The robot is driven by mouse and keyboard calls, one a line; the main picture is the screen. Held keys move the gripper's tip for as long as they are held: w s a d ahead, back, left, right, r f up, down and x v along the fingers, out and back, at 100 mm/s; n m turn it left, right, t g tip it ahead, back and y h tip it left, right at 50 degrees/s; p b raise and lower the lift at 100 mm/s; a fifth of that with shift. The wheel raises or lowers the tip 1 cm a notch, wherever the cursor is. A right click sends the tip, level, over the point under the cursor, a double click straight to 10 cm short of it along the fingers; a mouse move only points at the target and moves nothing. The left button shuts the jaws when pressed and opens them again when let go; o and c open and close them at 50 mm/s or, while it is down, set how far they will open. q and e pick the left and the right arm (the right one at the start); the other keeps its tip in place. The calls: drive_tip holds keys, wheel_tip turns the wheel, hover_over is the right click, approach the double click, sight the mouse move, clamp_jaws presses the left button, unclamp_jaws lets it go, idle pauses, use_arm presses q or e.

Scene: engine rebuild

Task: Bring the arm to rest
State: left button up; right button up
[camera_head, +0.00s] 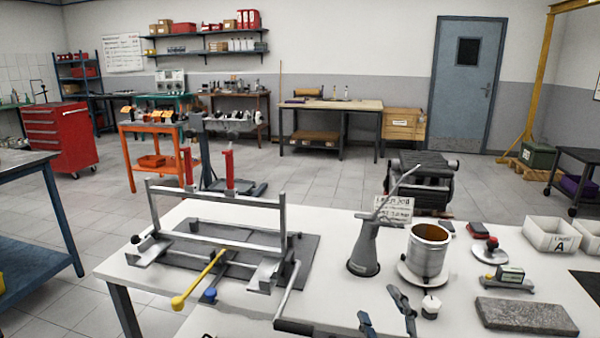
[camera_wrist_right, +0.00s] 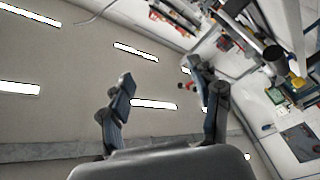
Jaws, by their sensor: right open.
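My right gripper (camera_head: 379,304) shows at the bottom edge of the head view, over the front of the white table (camera_head: 130,268). Its two dark fingers point up and stand apart. In the right wrist view the same gripper (camera_wrist_right: 158,80) is open, with nothing between its fingers. Behind it are the ceiling with its lights and a tilted view of the room. The rest of the right arm is out of the head view. My left gripper is in neither view.
A metal frame fixture (camera_head: 225,238) with a yellow-knobbed bar stands left on the table. Near my right gripper are a grey funnel-shaped can (camera_head: 364,250), a metal cylinder (camera_head: 428,252), a grey stone block (camera_head: 525,316) and white bins (camera_head: 551,236).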

drive_tip(key=s+d+f+m+g+h, duration=0.25)
drive_tip(key=s+f+m+g, duration=0.2)
drive_tip(key=f, duration=0.35)
drive_tip(key=s+d+f+m+g+h, duration=0.2)
drive_tip(key=s+d+f+m+g, duration=0.1)
drive_tip(key=s+f, duration=0.4)
drive_tip(key=s+f+m+g+y, duration=0.1)
drive_tip(key=s+f+m+g, duration=0.1)
drive_tip(key=s+f+g, duration=0.45)
drive_tip(key=s+f+m+g, duration=0.15)
drive_tip(key=s+f, duration=0.25)
drive_tip(key=s, duration=0.5)
wheel_tip(320, 180, down, 23)
drive_tip(key=s+g+p, duration=0.1)
drive_tip(key=s+p, duration=0.1)
drive_tip(key=p, duration=0.1)
drive_tip(key=s+d+f+n+g+p, duration=0.1)
drive_tip(key=s+d+f, duration=0.2)
drive_tip(key=s+f, duration=1.1)
drive_tip(key=shift+s+p, duration=0.35)
drive_tip(key=shift+s, duration=0.85)
